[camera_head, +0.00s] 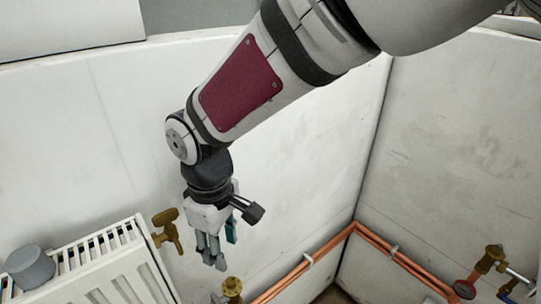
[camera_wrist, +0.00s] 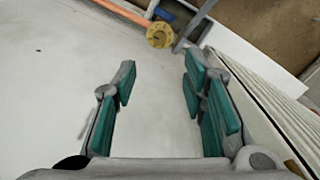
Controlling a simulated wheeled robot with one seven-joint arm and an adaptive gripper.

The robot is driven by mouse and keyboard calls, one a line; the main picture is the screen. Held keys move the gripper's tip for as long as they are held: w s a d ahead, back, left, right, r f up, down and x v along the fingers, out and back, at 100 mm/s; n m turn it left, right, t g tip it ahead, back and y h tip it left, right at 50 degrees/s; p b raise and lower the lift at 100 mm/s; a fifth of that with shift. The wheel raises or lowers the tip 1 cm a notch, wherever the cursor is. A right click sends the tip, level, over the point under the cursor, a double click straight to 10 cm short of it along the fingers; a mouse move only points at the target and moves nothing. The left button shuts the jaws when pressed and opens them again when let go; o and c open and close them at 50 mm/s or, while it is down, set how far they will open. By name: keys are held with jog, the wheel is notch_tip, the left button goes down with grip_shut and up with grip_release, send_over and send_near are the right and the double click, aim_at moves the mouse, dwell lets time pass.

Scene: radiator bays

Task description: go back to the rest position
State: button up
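My gripper (camera_head: 213,255) hangs pointing down in front of the white wall, to the right of the radiator in the head view. In the wrist view my gripper (camera_wrist: 160,85) has its two teal-padded fingers spread well apart. Nothing is between the fingers; only pale wall shows there. My arm reaches in from the upper right of the head view and bends down at the wrist.
A white radiator (camera_head: 96,270) with a grey cylinder (camera_head: 29,267) on top stands lower left. A brass valve (camera_head: 167,231) is close left of my gripper. A yellowish valve (camera_wrist: 160,35) lies beyond the fingertips. Copper pipes (camera_head: 374,240) run along the corner walls.

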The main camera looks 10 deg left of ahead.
jog(key=shift+d, duration=0.1)
jog(key=w+d+r+m+t, duration=0.1)
jog(key=d+r+m, duration=0.3)
jog(key=d, duration=0.5)
jog(key=w+d+r+m+t, duration=0.1)
jog(key=w+d+r+m, duration=0.15)
jog(key=d+r, duration=0.55)
jog(key=s+d+m+t, duration=0.1)
jog(key=s+d+m, duration=0.3)
jog(key=d, duration=0.5)
jog(key=s+d+r+m+t, duration=0.1)
jog(key=s+d+m, duration=0.4)
jog(key=s+d, duration=0.2)
jog(key=shift+s+d, duration=0.4)
jog(key=shift+d, duration=0.5)
